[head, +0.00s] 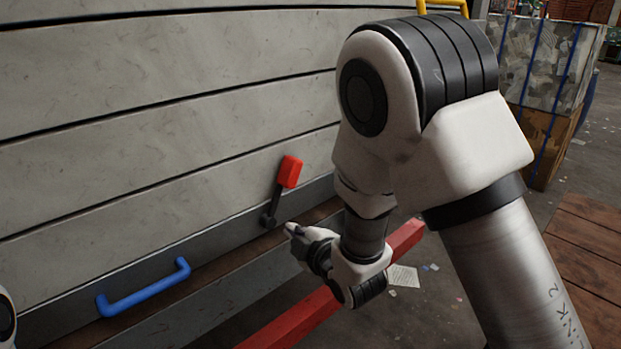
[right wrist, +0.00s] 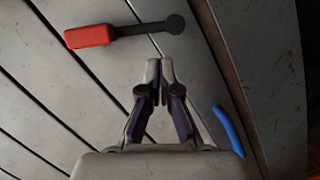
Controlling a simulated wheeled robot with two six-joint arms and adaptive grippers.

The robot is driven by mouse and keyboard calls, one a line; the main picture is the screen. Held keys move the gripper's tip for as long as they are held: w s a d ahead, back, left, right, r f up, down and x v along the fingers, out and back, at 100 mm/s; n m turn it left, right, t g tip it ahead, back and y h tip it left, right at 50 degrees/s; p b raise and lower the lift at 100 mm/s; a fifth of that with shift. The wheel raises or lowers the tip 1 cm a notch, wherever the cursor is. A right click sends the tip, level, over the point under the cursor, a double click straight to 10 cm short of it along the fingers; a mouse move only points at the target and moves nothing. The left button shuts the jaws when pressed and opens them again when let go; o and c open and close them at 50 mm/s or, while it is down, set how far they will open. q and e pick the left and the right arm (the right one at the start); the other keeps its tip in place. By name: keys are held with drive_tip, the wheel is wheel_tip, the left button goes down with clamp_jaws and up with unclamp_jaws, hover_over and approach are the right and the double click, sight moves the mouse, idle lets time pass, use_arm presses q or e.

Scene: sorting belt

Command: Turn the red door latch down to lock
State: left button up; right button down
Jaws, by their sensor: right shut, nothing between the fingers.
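The red door latch (head: 290,172) is on the lower part of the grey slatted door (head: 180,140). Its red grip is at the top of a dark lever that slants up from a round pivot (head: 268,219). In the right wrist view the red grip (right wrist: 90,36) lies at the upper left and the pivot (right wrist: 175,24) at the upper middle. My right gripper (head: 290,229) is shut and empty, just below and right of the pivot. In the right wrist view its fingertips (right wrist: 160,68) sit apart from the lever. My left gripper is not in view.
A blue handle (head: 145,290) is fixed on the door's bottom rail, left of the latch; it also shows in the right wrist view (right wrist: 228,131). A red beam (head: 290,320) runs low in front. Strapped boxes (head: 540,65) stand behind at right.

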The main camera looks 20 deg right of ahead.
wheel_tip(320, 180, up, 11)
drive_tip(key=t, duration=0.2)
drive_tip(key=w+p, duration=0.1)
drive_tip(key=w, duration=0.2)
drive_tip(key=w+a+f+p, duration=0.1)
drive_tip(key=w+p, duration=0.1)
drive_tip(key=w, duration=0.2)
drive_tip(key=w+p, duration=0.1)
drive_tip(key=w, duration=0.2)
drive_tip(key=shift+w+a+f+p, duration=0.25)
drive_tip(key=shift+a+p, duration=0.1)
drive_tip(key=d, duration=0.1)
drive_tip(key=d+f, duration=0.1)
drive_tip(key=d+p, duration=0.1)
drive_tip(key=shift+w+d+f, duration=0.1)
drive_tip(key=shift+w+f, duration=0.15)
drive_tip(key=shift+f, duration=0.1)
drive_tip(key=shift+d+f, duration=0.15)
drive_tip(key=shift+d, duration=0.05)
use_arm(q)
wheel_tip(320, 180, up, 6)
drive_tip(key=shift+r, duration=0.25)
use_arm(e)
drive_tip(key=shift+a, duration=0.1)
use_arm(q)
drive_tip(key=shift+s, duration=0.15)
use_arm(e)
drive_tip(key=shift+a, duration=0.1)
